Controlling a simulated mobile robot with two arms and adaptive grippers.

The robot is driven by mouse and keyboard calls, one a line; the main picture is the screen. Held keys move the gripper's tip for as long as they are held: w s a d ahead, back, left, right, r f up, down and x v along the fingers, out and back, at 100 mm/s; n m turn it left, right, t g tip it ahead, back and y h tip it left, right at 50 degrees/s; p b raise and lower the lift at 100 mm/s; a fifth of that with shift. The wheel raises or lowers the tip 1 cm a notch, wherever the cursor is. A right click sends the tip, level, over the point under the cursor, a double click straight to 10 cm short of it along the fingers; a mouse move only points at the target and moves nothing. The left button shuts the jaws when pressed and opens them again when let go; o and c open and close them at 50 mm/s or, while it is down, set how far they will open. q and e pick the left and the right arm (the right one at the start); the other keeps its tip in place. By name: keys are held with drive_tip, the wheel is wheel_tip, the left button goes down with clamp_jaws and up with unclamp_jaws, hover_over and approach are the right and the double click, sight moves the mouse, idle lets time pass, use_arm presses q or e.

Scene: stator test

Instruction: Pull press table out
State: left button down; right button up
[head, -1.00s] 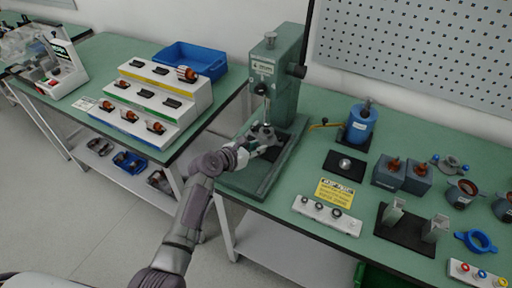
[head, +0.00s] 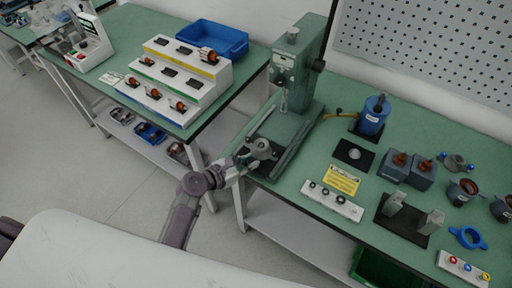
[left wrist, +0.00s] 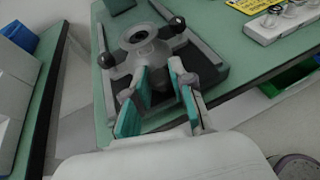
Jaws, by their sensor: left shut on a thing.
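The press (head: 297,75) is a green column with a vertical ram (head: 283,101) and a flat base. Its press table (head: 260,147), a grey round-topped piece with dark ball knobs, sits near the front end of the base, forward of the ram. It also shows in the left wrist view (left wrist: 139,38), with a central hole. My left gripper (head: 246,161) is at the table's front side. In the left wrist view its teal-padded fingers (left wrist: 158,84) are shut around the front knob, which they partly hide. My right gripper is in neither view.
A stepped white rack (head: 183,78) and a blue bin (head: 212,38) are on the left bench. A floor gap separates the benches.

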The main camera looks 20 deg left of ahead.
use_arm(q)
drive_tip(key=shift+s+f, duration=0.1)
drive_tip(key=shift+f, duration=0.1)
drive_tip(key=c, duration=1.3)
unclamp_jaws()
drive_tip(key=o, duration=0.3)
drive_tip(key=shift+s+a+r, duration=0.1)
drive_tip(key=shift+s+r, duration=0.05)
drive_tip(key=shift+s, duration=0.05)
drive_tip(key=v, duration=1.2)
